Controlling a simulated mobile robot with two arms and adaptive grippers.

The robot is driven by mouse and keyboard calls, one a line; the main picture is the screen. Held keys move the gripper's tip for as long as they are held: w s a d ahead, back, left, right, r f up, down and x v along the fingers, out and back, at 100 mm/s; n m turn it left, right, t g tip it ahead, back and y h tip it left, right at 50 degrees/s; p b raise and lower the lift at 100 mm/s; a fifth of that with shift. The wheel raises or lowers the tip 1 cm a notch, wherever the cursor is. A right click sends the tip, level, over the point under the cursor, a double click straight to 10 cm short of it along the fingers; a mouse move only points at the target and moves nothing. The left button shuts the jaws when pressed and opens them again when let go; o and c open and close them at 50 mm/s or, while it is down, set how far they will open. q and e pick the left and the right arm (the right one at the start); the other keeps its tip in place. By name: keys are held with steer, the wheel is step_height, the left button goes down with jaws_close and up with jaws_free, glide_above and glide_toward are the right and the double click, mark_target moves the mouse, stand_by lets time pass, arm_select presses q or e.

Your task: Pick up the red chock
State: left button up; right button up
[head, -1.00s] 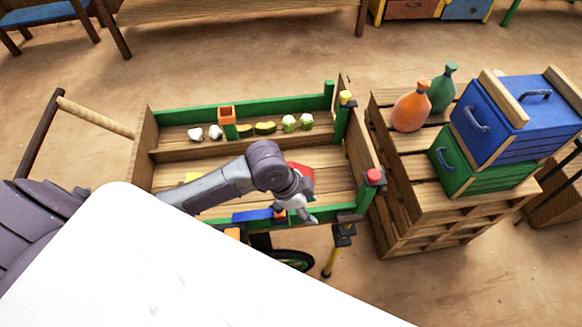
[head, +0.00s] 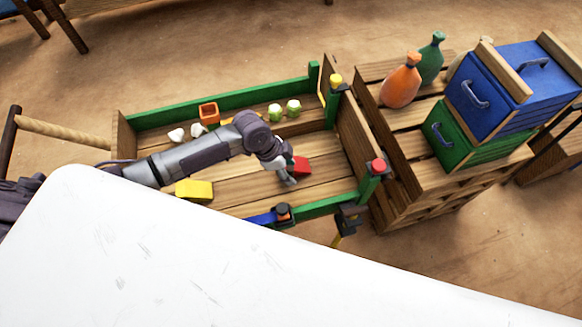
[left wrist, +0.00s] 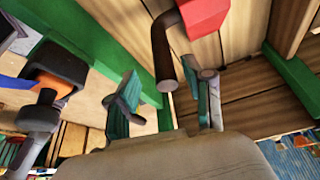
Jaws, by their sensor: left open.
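The red chock (head: 302,166) lies on the plank floor of the wooden cart, towards its right end. In the left wrist view the red chock (left wrist: 205,14) shows at the top, with a dark round bar (left wrist: 163,55) at its side. My left gripper (head: 287,178) is open and empty, just left of the chock in the head view and partly over its edge. I cannot tell the exact gap to the chock. My right gripper is not in view.
Green rails (head: 220,101) and corner posts, one red-topped (head: 377,166), edge the cart. A yellow block (head: 194,190) and an orange box (head: 209,113) are in it. A black-and-orange fitting (head: 284,212) sits at the front rail. Crates (head: 452,135) stand on slatted shelving at right.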

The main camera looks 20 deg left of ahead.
mark_target(293, 175)
arm_select(q)
steer(key=shift+x, duration=0.85)
steer(key=f, duration=0.2)
steer(key=shift+w+d+f, duration=0.2)
steer(key=shift+w+f, duration=0.1)
steer(key=shift+w, duration=0.1)
steer(key=shift+d+f, duration=0.1)
steer(key=shift+f, duration=0.3)
jaws_close()
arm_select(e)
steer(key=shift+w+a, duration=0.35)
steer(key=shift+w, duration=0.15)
arm_select(q)
steer(key=shift+w, duration=0.15)
